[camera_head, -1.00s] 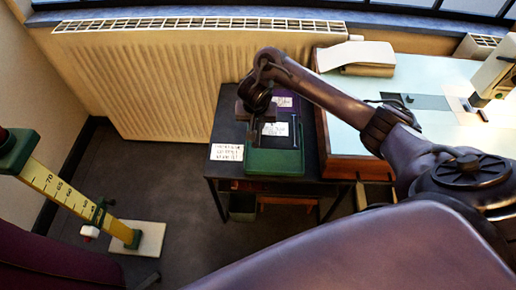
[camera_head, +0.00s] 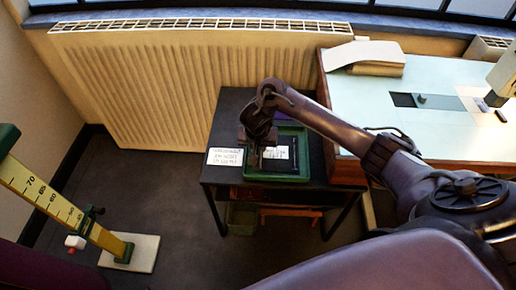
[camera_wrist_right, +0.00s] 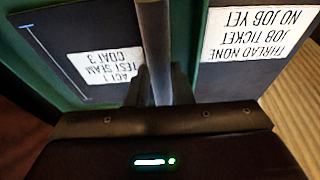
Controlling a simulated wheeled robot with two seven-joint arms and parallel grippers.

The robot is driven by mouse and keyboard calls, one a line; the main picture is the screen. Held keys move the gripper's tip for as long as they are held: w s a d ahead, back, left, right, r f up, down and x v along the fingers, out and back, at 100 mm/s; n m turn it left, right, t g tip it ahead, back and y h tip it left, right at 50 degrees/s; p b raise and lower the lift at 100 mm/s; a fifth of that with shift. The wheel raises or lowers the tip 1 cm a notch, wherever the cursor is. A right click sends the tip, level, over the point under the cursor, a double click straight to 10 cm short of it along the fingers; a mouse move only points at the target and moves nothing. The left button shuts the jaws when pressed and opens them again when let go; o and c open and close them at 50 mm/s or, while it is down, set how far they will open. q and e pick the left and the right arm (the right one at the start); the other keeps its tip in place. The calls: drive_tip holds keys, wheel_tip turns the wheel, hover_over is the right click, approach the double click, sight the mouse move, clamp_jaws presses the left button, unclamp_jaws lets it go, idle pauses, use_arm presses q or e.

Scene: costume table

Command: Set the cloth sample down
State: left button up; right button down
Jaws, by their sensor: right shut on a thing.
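The cloth sample (camera_head: 270,163) is a dark panel with a white label, inside the green tray (camera_head: 277,178). In the right wrist view the sample (camera_wrist_right: 62,45) shows a pale blue line and a "TEST SEAM" label. My right gripper (camera_head: 250,140) is at the tray's left side. In the wrist view its fingers (camera_wrist_right: 160,90) are shut on a grey upright strip, seemingly the sample's edge. The sample appears low in the tray; its contact with the tray floor is hidden. My left gripper is not in view.
A job-ticket card (camera_head: 225,156) lies on the small dark table (camera_head: 233,108) left of the tray. A pale worktop (camera_head: 365,110) stands to the right, a radiator (camera_head: 170,90) behind. A yellow measuring stand (camera_head: 50,200) is at left, with open floor between.

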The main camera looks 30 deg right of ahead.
idle(0.3)
drive_tip(key=c, duration=1.3)
unclamp_jaws()
drive_tip(key=shift+f, duration=0.1)
